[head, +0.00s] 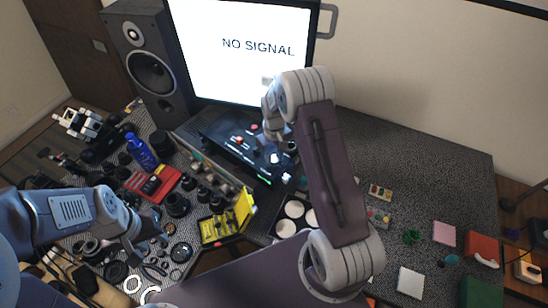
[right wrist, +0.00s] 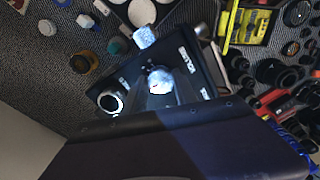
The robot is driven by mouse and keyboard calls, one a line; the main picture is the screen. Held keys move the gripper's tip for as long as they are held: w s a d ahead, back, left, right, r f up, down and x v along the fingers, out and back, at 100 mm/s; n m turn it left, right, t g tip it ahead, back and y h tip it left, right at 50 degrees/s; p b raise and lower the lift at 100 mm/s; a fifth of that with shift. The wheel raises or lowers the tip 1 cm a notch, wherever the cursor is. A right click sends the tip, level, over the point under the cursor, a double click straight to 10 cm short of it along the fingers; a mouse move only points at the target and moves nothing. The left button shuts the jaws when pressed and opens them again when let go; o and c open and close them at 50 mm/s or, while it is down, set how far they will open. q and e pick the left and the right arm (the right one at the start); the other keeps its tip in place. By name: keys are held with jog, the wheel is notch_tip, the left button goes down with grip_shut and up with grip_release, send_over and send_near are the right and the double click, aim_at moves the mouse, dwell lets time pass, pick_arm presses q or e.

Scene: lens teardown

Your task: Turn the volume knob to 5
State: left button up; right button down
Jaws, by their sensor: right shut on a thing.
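The black control panel (head: 222,138) lies in front of the monitor in the head view. In the right wrist view the panel (right wrist: 207,78) carries an upside-down VOLUME label (right wrist: 187,60). My right gripper (right wrist: 152,60) comes down at the panel beside this label, its two pale fingertips lit brightly. It is shut on the volume knob, which is mostly hidden between the fingers, so its setting cannot be read. In the head view my right gripper (head: 275,137) is partly covered by its own wrist. My left gripper (head: 150,240) hangs over the lens parts; its jaw opening is unclear.
A silver-ringed round part (right wrist: 111,101) sits near the panel's left end. The monitor (head: 245,55) reads NO SIGNAL, with a speaker (head: 150,65) to its left. A yellow case (head: 243,208), a blue bottle (head: 140,152) and several lens parts crowd the table left.

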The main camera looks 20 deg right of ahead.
aim_at(274, 159)
jog(key=m, duration=0.5)
jog(key=shift+m, duration=0.3)
jog(key=m, duration=0.5)
jog(key=shift+b, duration=0.3)
jog(key=shift+m, duration=0.3)
jog(key=c, duration=1)
grip_release()
jog(key=shift+o, duration=0.2)
jog(key=shift+r, duration=0.1)
notch_tip(274, 159, up, 9)
jog(key=shift+f+b, duration=0.1)
jog(key=shift+b, duration=0.9)
